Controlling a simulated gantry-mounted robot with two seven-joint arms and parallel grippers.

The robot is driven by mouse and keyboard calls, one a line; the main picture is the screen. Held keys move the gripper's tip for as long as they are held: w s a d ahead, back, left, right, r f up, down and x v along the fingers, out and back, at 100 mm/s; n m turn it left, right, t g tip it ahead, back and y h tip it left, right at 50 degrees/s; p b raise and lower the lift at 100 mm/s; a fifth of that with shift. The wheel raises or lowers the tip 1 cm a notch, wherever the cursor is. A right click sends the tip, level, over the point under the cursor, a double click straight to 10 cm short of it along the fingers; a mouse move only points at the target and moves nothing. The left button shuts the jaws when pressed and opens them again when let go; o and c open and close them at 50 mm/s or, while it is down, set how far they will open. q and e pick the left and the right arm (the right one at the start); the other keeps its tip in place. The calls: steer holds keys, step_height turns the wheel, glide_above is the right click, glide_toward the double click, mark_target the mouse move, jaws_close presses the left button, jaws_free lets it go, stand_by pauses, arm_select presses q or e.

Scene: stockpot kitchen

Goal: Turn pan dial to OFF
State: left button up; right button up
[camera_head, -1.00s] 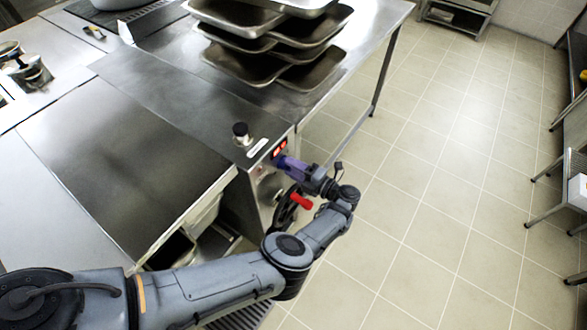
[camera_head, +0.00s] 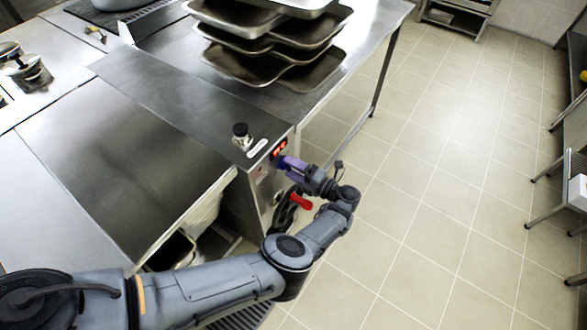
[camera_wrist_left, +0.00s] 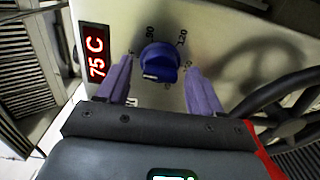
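The pan dial (camera_wrist_left: 160,62) is a round blue knob on the steel front panel in the left wrist view, with numbers printed around it. A red display (camera_wrist_left: 97,53) to its left reads 75 C; the display also shows in the head view (camera_head: 279,149). My left gripper (camera_wrist_left: 158,82) has its two purple fingers apart, one on each side of the dial, with gaps visible between fingers and knob. In the head view my left gripper (camera_head: 284,162) points at the panel and hides the dial. My right gripper is not in view.
A dark handwheel (camera_wrist_left: 285,110) stands right of the dial in the left wrist view. A red lever (camera_head: 301,202) is below my gripper in the head view. Stacked metal trays (camera_head: 270,40) sit on the counter behind.

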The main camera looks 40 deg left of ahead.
arm_select(q)
steer(key=d+b, duration=0.2)
steer(key=d, duration=0.8)
steer(key=shift+w+d+b, duration=0.4)
steer(key=shift+w, duration=0.05)
stand_by(0.3)
